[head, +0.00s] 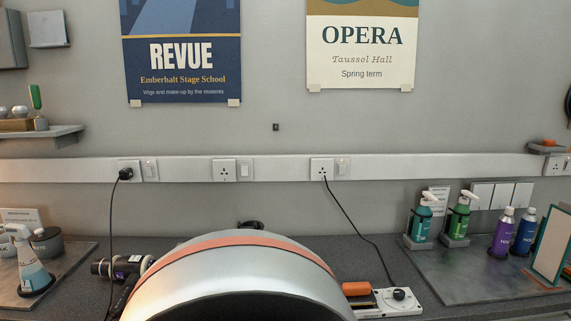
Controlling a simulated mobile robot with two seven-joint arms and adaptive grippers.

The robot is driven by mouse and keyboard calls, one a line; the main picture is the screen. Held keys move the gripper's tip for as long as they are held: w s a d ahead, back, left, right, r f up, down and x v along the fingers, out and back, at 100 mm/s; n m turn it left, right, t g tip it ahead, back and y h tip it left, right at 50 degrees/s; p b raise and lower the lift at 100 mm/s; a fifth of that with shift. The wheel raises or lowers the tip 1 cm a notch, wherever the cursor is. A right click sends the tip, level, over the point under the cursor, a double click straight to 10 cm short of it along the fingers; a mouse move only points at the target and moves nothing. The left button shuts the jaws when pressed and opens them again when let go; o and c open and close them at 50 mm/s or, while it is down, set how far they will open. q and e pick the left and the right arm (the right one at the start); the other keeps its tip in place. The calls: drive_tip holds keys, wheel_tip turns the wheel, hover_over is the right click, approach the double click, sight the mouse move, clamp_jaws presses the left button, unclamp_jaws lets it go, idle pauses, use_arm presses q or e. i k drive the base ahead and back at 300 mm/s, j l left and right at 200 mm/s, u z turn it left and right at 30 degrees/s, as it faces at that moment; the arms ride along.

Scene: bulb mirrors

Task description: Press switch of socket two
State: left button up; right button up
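A white trunking strip (440,167) runs along the wall with several sockets. The leftmost socket (128,171) has a black plug in it and a switch (150,171) to its right. The second socket from the left (224,171) is empty, with a white rocker switch (245,171) just to its right. The third socket (321,167) has a thin black cable running down from it, with a switch (342,168) to its right. No socket numbers can be read, and the switch positions are too small to tell. Neither gripper is in view.
A large silver curved shape with an orange band hides the counter's middle; I cannot tell whether it is mine. A white control box (401,303) with a black knob is right of it. Bottles (502,232) stand further right, a spray bottle (32,272) at left. The wall before the second socket is clear.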

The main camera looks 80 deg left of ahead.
sight(148, 170)
drive_tip(key=u, duration=3.45)
drive_tip(key=i+j+z, duration=0.35)
drive_tip(key=k+j, duration=0.05)
drive_tip(key=k, duration=0.05)
